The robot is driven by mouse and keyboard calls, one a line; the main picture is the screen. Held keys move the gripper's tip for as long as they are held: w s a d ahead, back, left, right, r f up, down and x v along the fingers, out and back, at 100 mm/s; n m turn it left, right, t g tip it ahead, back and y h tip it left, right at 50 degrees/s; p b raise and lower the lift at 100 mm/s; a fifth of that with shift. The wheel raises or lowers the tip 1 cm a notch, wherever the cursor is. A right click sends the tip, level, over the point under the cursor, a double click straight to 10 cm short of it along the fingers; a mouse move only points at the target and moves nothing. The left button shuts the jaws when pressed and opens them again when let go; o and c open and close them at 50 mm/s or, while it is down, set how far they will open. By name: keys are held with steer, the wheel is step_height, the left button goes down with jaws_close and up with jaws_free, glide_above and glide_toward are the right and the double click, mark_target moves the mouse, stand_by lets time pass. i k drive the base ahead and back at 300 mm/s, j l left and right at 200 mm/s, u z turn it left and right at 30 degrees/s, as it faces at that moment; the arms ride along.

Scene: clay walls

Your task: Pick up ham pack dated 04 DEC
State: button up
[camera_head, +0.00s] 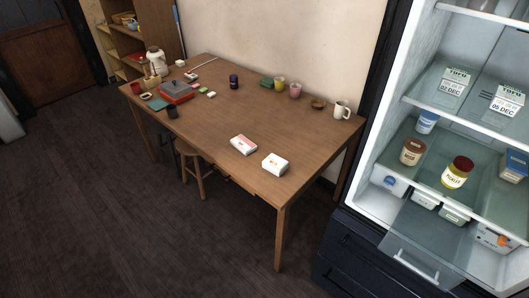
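I cannot make out any pack marked ham or dated 04 DEC. Two packs marked TOFU stand on the upper shelf of the open fridge. One is dated 02 DEC (454,85) and the other is dated 05 DEC (507,103). A flat red-and-white pack (243,145) and a white box (275,163) lie near the front edge of the wooden table; their print is too small to read. My gripper is not in view.
The fridge's lower shelf holds a brown-lidded jar (412,151), a pickle jar (457,173) and a blue-and-white tub (427,121). A clear drawer (425,243) sticks out below. A stool (194,166) stands by the table (215,130). Floor at left is clear.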

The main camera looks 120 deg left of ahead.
mark_target(246, 147)
steer(key=j+u, duration=0.1)
steer(key=u, duration=0.35)
steer(key=j+u, duration=0.15)
steer(key=u, duration=0.35)
steer(key=j+u, duration=0.1)
steer(key=u, duration=0.35)
steer(key=j+u, duration=0.15)
steer(key=u, duration=0.3)
steer(key=j+u, duration=0.1)
steer(key=u, duration=0.4)
steer(key=i+j+u, duration=0.35)
steer(key=j, duration=0.2)
steer(key=i+j+u, duration=0.75)
steer(key=i, duration=0.25)
